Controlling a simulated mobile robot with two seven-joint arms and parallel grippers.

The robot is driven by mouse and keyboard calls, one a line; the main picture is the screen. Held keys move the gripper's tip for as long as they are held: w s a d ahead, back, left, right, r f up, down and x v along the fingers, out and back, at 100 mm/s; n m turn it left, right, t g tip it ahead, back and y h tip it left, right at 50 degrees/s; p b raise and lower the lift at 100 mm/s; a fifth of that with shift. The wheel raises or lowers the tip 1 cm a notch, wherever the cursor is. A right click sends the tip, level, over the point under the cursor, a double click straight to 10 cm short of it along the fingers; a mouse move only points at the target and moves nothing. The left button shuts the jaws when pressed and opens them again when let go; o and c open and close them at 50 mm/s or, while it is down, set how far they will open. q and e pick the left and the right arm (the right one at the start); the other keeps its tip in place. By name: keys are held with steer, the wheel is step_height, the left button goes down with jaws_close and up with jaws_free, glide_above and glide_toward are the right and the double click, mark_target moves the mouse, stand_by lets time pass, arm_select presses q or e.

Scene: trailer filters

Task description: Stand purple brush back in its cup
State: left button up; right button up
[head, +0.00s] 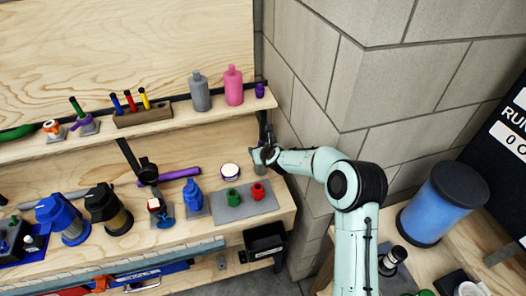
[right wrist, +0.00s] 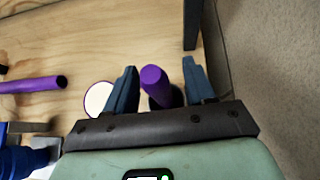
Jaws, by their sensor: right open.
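In the right wrist view, a purple handle (right wrist: 154,80), seemingly the brush, lies between the two dark fingers of my right gripper (right wrist: 160,82). The fingers are apart, and I see a gap on the right side of the handle. Its lower end is hidden by the gripper body, with something dark beside it; I cannot tell whether that is the cup. In the head view, my right gripper (head: 264,156) is over the right end of the bench, and the brush is hidden or too small to make out there. My left gripper is not in view.
A purple tube (head: 182,173) lies on the bench, beside a round white lid (head: 230,169). A grey mat (head: 262,206) carries small green and reddish pieces. A shelf (head: 180,112) with bottles runs behind. The block wall (head: 312,75) stands close on the right.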

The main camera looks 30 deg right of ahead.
steer(key=shift+s+r, duration=0.25)
steer(key=shift+s, duration=0.15)
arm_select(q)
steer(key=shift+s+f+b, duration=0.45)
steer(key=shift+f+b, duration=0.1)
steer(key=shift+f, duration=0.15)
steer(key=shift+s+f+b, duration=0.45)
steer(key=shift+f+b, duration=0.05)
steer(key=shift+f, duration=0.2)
arm_select(e)
steer(key=v, duration=1.2)
steer(key=shift+s, duration=0.15)
